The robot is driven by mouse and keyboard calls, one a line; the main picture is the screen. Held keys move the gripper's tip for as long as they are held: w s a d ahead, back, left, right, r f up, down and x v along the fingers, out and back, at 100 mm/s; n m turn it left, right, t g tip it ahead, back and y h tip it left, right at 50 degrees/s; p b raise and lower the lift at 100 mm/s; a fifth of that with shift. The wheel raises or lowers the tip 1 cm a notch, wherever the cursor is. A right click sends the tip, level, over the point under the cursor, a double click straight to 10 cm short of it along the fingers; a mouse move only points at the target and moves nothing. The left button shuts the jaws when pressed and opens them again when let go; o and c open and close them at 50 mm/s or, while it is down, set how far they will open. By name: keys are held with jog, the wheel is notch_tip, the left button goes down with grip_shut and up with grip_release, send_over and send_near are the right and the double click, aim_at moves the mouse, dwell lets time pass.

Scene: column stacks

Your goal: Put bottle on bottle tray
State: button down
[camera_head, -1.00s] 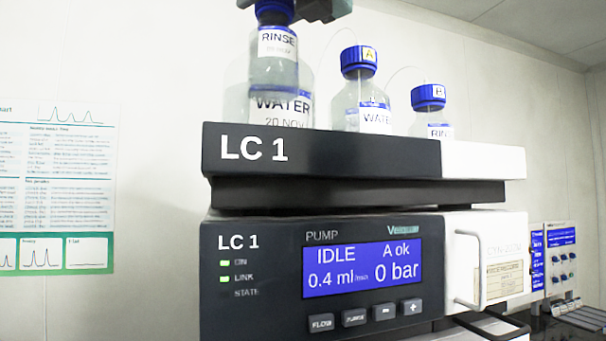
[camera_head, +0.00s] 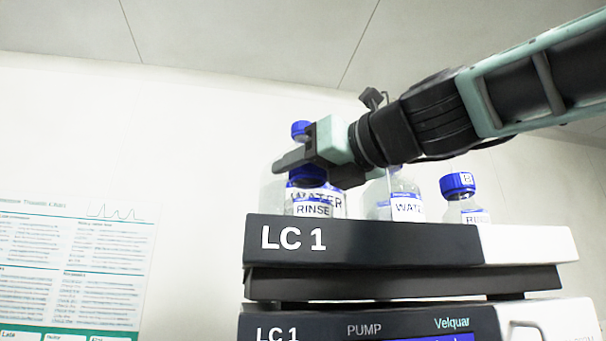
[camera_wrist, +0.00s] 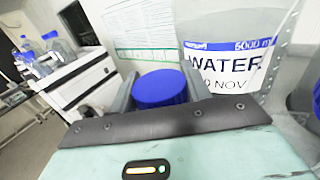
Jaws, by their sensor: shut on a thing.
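My gripper (camera_head: 290,168) is shut on the blue cap of the clear RINSE bottle (camera_head: 314,210). In the wrist view the blue cap (camera_wrist: 160,88) sits between my two fingers (camera_wrist: 160,92). The bottle is upright, in front of the large WATER bottle, near the left end of the bottle tray (camera_head: 385,242). The tray is the dark, white-ended top marked LC 1. Its front wall hides the bottle's base, so I cannot tell whether the base touches the tray floor.
The large WATER bottle (camera_wrist: 228,65) stands close beside my gripper. The pump unit (camera_head: 400,318) is below. A wall chart (camera_head: 75,265) hangs at left.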

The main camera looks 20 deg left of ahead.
jog(key=shift+r, duration=0.1)
jog(key=shift+f, duration=0.2)
jog(key=c, duration=0.7)
grip_release()
jog(key=shift+r, duration=0.1)
jog(key=shift+s+d, duration=0.1)
jog(key=shift+d, duration=0.05)
jog(key=b+v, duration=0.4)
jog(key=v, duration=0.7)
jog(key=shift+s+d, duration=0.15)
jog(key=shift+d, duration=0.15)
